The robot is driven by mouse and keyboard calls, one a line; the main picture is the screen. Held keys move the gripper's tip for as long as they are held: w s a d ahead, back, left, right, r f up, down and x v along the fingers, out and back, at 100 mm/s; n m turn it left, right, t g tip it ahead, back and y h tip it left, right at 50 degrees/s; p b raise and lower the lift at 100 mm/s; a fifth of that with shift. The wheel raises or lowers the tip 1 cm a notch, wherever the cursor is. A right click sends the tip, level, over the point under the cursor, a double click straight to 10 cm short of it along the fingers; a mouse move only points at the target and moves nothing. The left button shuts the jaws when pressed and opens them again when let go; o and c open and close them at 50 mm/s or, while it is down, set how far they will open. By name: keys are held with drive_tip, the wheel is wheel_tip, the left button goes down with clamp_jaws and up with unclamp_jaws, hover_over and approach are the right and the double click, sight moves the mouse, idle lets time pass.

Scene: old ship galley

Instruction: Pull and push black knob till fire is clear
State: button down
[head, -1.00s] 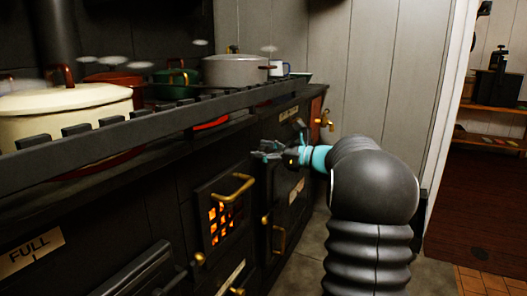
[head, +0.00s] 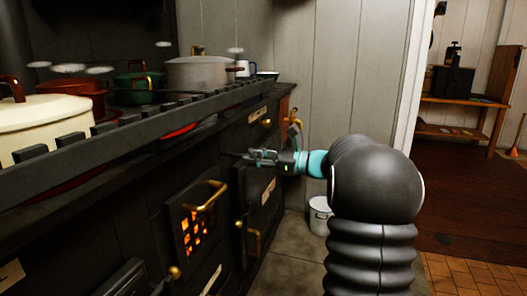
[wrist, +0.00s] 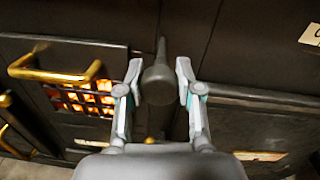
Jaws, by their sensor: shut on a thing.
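The black knob (wrist: 158,85) is a dark round-ended piece on a short dark rod that runs to the stove front in the wrist view. My gripper (wrist: 158,70) has one finger on each side of it and is shut on it. In the head view my gripper (head: 260,157) is at the stove front, right of the firebox door; the knob is too small and dark to make out there. The fire (head: 194,231) glows orange behind the door's grate, and also shows in the wrist view (wrist: 82,100).
A brass handle (head: 208,196) juts from the firebox door, left of and below my gripper. A rail (head: 150,118) runs along the stove top, with several pots behind it. A white bucket (head: 320,215) stands on the floor beyond my arm. Floor to the right is open.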

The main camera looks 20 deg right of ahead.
drive_tip(key=shift+s+d, duration=0.1)
drive_tip(key=shift+d, duration=0.05)
drive_tip(key=c, duration=0.7)
unclamp_jaws()
drive_tip(key=v, duration=1.2)
